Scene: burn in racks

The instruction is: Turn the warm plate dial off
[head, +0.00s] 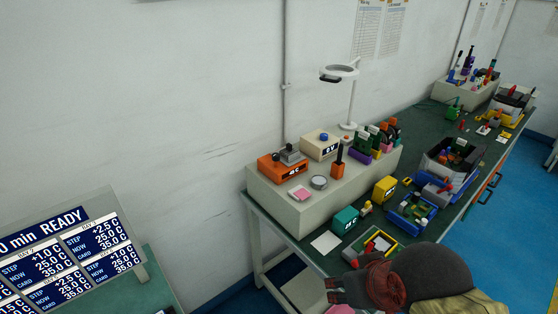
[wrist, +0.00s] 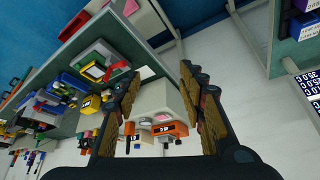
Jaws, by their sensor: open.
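I cannot pick out a dial named for the warm plate with certainty. An orange box (head: 282,167) with a short dark label and a grey block on top stands on the near end of the pale raised shelf. Beside it is a cream box (head: 321,146) with a blue knob (head: 323,137). The orange box also shows in the wrist view (wrist: 168,131), beyond the fingers. My gripper (wrist: 160,78) is open and empty, its brown-padded fingers wide apart. In the head view it shows at the lower right, in front of the bench's near end, apart from both boxes.
The green-topped bench (head: 326,262) carries a teal box (head: 345,221), a yellow box (head: 384,188) and several coloured trays. A magnifier lamp (head: 341,74) rises behind the shelf. A display panel (head: 68,259) reading READY stands at lower left. Blue floor (head: 508,222) is free at right.

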